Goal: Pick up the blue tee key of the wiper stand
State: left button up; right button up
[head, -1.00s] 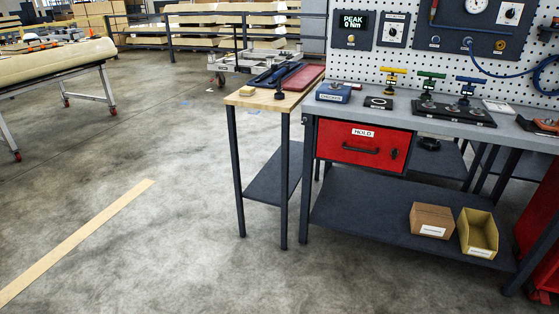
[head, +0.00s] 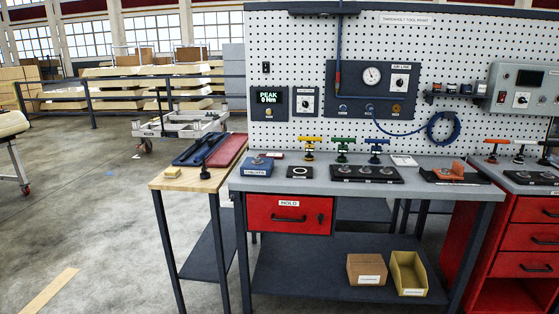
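The blue tee key (head: 376,148) stands upright at the back of the grey workbench (head: 440,193), by the pegboard. It is the rightmost of three tee keys in a row, with a green tee key (head: 343,147) in the middle and a yellow tee key (head: 309,146) on the left. A black plate (head: 366,178) with round metal parts lies in front of the green and blue keys. I cannot tell which piece is the wiper stand. Neither of my grippers shows in the head view.
A blue block (head: 258,167) and a small black plate (head: 299,172) lie left of the keys. A wooden-topped side table (head: 190,183) adjoins on the left. A red drawer cabinet (head: 522,239) stands at right. Floor in front-left is clear.

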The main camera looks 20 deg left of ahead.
aim_at(204, 176)
jog(key=i+j+z, duration=0.15)
jog(key=j+z, duration=0.25)
jog(key=j, duration=0.25)
jog(key=i+j+z, duration=0.1)
jog(key=j+z, duration=0.25)
jog(key=j, duration=0.3)
jog(key=j+z, duration=0.4)
jog(key=j, duration=0.25)
jog(key=k+j+z, duration=0.15)
jog(key=j+z, duration=0.2)
jog(key=j, duration=0.35)
